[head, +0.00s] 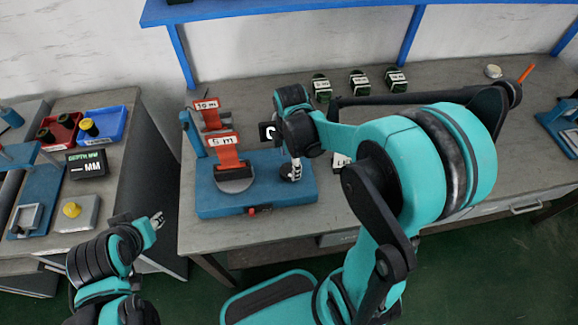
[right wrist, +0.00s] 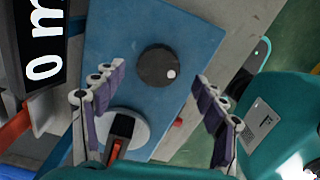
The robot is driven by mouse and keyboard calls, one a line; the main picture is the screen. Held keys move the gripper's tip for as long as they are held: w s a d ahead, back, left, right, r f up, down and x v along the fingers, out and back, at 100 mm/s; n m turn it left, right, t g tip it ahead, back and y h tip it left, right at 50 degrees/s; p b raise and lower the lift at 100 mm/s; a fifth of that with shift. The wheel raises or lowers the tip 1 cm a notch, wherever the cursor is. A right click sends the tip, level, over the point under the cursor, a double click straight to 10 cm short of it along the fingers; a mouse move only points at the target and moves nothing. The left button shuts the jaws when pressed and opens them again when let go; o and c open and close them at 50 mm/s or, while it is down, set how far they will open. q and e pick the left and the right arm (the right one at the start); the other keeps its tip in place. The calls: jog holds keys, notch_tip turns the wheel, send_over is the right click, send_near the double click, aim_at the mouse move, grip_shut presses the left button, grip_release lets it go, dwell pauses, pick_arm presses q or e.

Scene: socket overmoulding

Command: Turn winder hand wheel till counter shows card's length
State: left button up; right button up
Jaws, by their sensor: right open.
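The winder (head: 212,205) is a blue base on the table, with a grey disc and red pieces marked "5 m" (head: 222,140) and "10 m" (head: 206,104). Its dark round hand wheel (right wrist: 155,67) has a pale knob and also shows in the head view (head: 290,173). The black counter (right wrist: 45,45) reads "0 m"; my right arm partly covers it in the head view (head: 266,132). My right gripper (right wrist: 160,90) is open above the wheel, fingers either side and apart from it. A white card (head: 341,160) is mostly hidden by my arm. My left gripper (head: 157,220) hangs beside the left table.
Several labelled dark spools (head: 358,82) stand at the back of the table. A blue shelf frame (head: 300,14) is above. The left table holds a blue tray (head: 103,139), a red tray (head: 61,143) and a black depth display (head: 88,165). A red button (head: 252,211) is on the winder's front.

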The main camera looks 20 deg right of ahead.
aim_at(290, 170)
notch_tip(290, 170, down, 3)
jog(key=shift+w+f+b, duration=0.1)
jog(key=shift+f+b, duration=0.1)
jog(key=shift+b, duration=0.3)
jog(key=c, duration=1.2)
jog(key=shift+o, duration=0.2)
jog(key=shift+m, duration=0.4)
